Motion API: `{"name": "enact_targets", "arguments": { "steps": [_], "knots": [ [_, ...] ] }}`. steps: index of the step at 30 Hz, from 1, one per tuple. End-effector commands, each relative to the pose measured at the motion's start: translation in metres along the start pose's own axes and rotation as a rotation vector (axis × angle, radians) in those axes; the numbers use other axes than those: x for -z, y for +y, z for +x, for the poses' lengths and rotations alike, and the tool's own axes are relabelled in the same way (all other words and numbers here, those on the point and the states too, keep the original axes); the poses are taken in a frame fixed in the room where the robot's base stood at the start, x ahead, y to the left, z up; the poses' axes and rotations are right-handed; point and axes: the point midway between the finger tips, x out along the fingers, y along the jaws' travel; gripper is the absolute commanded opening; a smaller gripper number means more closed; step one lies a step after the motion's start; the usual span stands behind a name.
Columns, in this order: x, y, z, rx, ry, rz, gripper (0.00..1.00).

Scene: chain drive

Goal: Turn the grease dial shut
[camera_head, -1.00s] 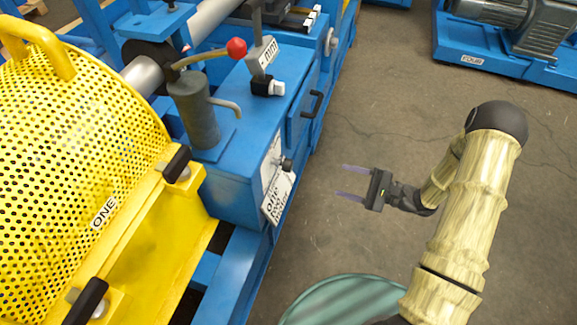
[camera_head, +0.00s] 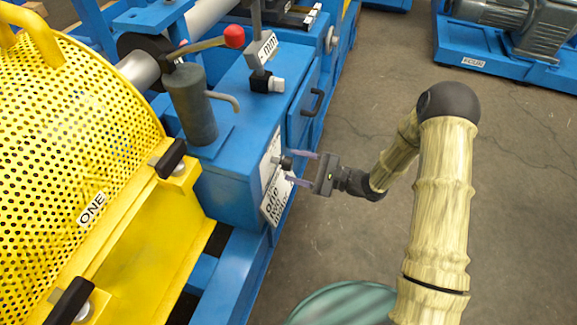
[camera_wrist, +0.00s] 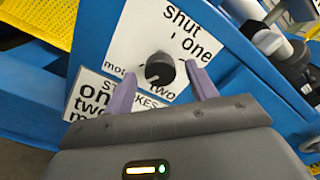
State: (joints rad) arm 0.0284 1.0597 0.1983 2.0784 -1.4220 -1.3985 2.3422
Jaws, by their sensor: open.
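The grease dial (camera_wrist: 160,69) is a black round knob on a white plate (camera_wrist: 137,35) lettered "shut", "one", "two" and "more". In the head view the dial (camera_head: 286,162) sticks out of the blue box's side. I cannot clearly read which mark it points to. My gripper (camera_head: 294,167) is open, its two purple fingers facing the plate. In the wrist view my gripper (camera_wrist: 159,73) has one finger on each side of the knob in the picture. The fingertips are close to the knob; I cannot tell whether they touch it.
A second lettered sign (camera_wrist: 90,92) hangs below the dial plate. A drawer handle (camera_head: 312,102) and a lever with a red ball (camera_head: 234,36) are on the blue machine. A yellow perforated guard (camera_head: 70,130) stands left. A green round object (camera_head: 345,305) is below.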

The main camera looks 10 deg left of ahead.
Motion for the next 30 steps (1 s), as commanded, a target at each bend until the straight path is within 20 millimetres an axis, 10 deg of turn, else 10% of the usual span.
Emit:
{"name": "enact_targets", "arguments": {
  "steps": [15, 23, 30],
  "knots": [
    [0.0, 0.0, 0.028, 0.0, 0.0, 0.0, 0.57],
    [0.0, 0.0, 0.028, 0.0, 0.0, 0.0, 0.12],
    [0.0, -0.001, 0.028, 0.0, 0.0, -0.011, 0.12]
  ]
}}
